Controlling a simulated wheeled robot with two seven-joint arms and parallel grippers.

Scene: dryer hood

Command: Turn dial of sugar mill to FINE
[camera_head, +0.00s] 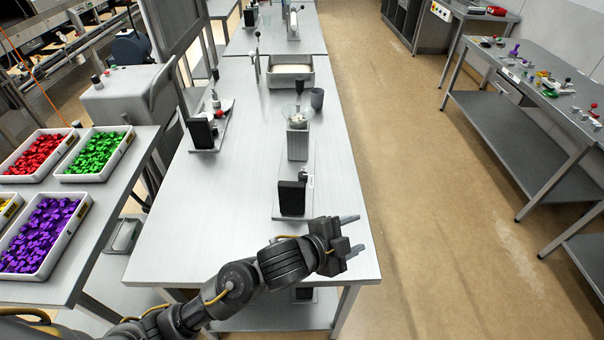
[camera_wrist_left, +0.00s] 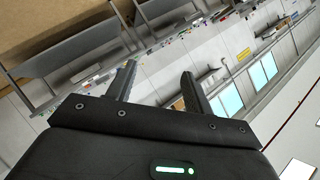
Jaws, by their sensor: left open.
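What looks like the sugar mill (camera_head: 298,138) stands on the long steel table, a grey block with a clear bowl of pale contents on top. I cannot make out a dial or a FINE mark on it. My left gripper (camera_head: 353,234) is open and empty over the table's near right corner, well nearer than the mill, with its fingers pointing right. In the left wrist view the open fingers (camera_wrist_left: 158,72) have nothing between them, and the mill does not show. My right gripper is not in view.
A black-fronted device (camera_head: 291,198) stands between my gripper and the mill; another black device (camera_head: 202,133) stands at left. A grey cup (camera_head: 317,98) and a tray (camera_head: 290,72) are behind the mill. The near left tabletop (camera_head: 205,215) is clear.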

